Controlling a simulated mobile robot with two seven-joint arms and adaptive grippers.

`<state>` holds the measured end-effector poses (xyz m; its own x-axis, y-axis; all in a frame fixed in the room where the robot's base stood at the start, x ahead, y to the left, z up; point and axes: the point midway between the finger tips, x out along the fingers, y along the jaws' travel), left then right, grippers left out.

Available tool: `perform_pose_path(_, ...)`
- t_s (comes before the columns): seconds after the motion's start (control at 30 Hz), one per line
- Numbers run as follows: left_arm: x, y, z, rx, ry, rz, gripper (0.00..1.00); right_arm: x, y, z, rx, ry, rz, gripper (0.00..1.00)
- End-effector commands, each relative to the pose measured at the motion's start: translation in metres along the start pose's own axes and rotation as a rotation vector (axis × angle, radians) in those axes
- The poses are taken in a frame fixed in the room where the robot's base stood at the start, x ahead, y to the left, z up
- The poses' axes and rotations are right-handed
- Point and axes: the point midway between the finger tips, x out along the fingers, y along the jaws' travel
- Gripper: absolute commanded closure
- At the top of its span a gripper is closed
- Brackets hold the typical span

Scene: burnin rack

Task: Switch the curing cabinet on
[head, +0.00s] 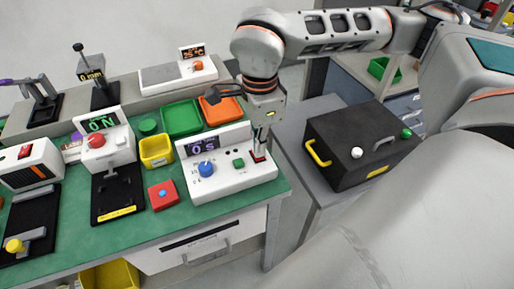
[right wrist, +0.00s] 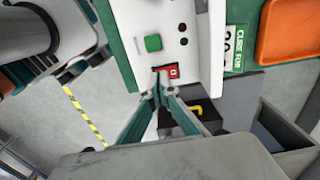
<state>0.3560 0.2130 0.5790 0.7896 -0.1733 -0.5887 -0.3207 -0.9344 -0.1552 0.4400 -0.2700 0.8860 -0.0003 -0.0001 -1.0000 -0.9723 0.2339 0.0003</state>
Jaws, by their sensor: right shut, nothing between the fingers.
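A white control unit (head: 228,182) stands at the right front of the green bench, with a lit "0 s" display, a blue knob (head: 206,169) and a green button (head: 238,163). A red rocker switch (right wrist: 171,72) is at its right end. My right gripper (head: 260,152) points down at this switch, shut and empty, its fingertips at or just above it; contact cannot be told. In the head view the fingers partly cover the switch. A black box (head: 345,130) with a yellow handle stands to the right; I cannot tell which is the cabinet. My left gripper is out of view.
The black box sits on a lower grey surface, across a gap. A red box (head: 163,195), a yellow bin (head: 156,151), a green tray (head: 182,118) and an orange tray (head: 222,112) lie near the unit. Other devices fill the bench's left side.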

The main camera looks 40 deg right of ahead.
Motion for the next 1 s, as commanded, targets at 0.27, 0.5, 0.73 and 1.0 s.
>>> perform_pose_path(0.27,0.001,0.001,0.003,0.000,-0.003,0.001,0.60,0.004,0.000,0.000,0.000,0.000,0.001,1.00)
perform_pose_path(0.5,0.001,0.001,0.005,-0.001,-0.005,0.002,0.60,0.008,0.000,0.000,0.000,0.000,0.000,1.00)
perform_pose_path(0.73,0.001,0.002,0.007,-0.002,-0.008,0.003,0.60,0.011,0.000,0.000,0.000,0.000,0.000,1.00)
perform_pose_path(1.0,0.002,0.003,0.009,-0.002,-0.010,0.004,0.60,0.014,0.000,0.000,0.000,0.000,-0.001,1.00)
